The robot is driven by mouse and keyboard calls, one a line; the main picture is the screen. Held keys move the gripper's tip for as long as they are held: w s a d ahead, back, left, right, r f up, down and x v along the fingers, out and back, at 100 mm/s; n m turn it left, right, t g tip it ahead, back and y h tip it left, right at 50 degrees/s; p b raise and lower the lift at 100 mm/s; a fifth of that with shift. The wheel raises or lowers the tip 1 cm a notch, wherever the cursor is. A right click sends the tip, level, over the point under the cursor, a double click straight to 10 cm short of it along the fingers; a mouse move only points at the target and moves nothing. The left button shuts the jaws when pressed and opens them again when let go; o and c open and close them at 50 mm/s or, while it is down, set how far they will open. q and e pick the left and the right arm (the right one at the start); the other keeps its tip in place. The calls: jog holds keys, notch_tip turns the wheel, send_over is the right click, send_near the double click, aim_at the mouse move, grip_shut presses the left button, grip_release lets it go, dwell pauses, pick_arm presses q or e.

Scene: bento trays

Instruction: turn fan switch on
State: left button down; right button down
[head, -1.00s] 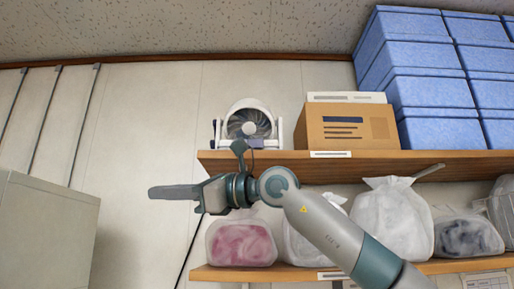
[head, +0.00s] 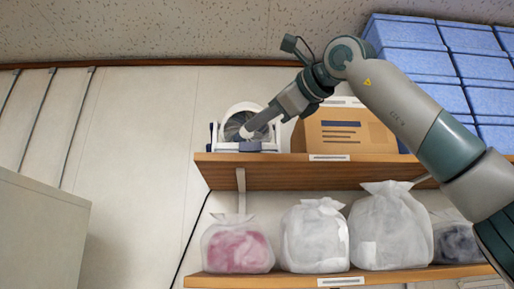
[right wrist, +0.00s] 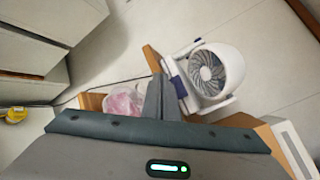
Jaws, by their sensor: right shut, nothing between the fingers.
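The white fan (head: 231,121) stands on the left end of the upper wooden shelf. It has a round grille and a white base with dark blue parts. My right gripper (head: 245,133) comes down from the upper right, shut and empty, its tips in front of the fan's lower part. I cannot tell whether they touch it. In the right wrist view the fan (right wrist: 212,72) is just right of the shut fingers (right wrist: 160,95), its blue base part close beside them. I cannot make out the switch. My left gripper is not in view.
A cardboard box (head: 345,133) stands right of the fan on the upper shelf (head: 270,172), partly behind my arm. Blue boxes (head: 405,65) are stacked behind it. White bags and a pink bag (head: 237,250) sit on the lower shelf. Left of the fan is bare wall.

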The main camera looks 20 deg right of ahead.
jog(key=shift+w, duration=0.1)
dwell(0.3)
jog(key=p, duration=0.4)
send_near(250, 147)
jog(key=shift+w+a, duration=1.1)
jog(key=shift+a, duration=0.45)
jog(key=shift+w+d+f, duration=0.2)
jog(key=shift+w+d, duration=0.1)
jog(key=shift+w, duration=0.45)
jog(key=shift+w+d+p, duration=0.3)
jog(key=shift+w+p, duration=0.35)
jog(key=shift+w, duration=0.1)
dwell(1.0)
jog(key=shift+s, duration=0.15)
jog(key=shift+s+a+b, duration=0.35)
jog(key=shift+s+b, duration=0.1)
jog(key=shift+s, duration=0.25)
jog(key=shift+s, duration=0.1)
jog(key=shift+s+a+b, duration=0.35)
jog(key=shift+s+b, duration=0.05)
jog(key=shift+s, duration=0.35)
jog(key=shift+s+a+b, duration=0.35)
jog(key=shift+s+b, duration=0.1)
jog(key=shift+s, duration=0.3)
jog(key=shift+s+a+b, duration=0.35)
jog(key=shift+s+b, duration=0.05)
jog(key=shift+s, duration=0.3)
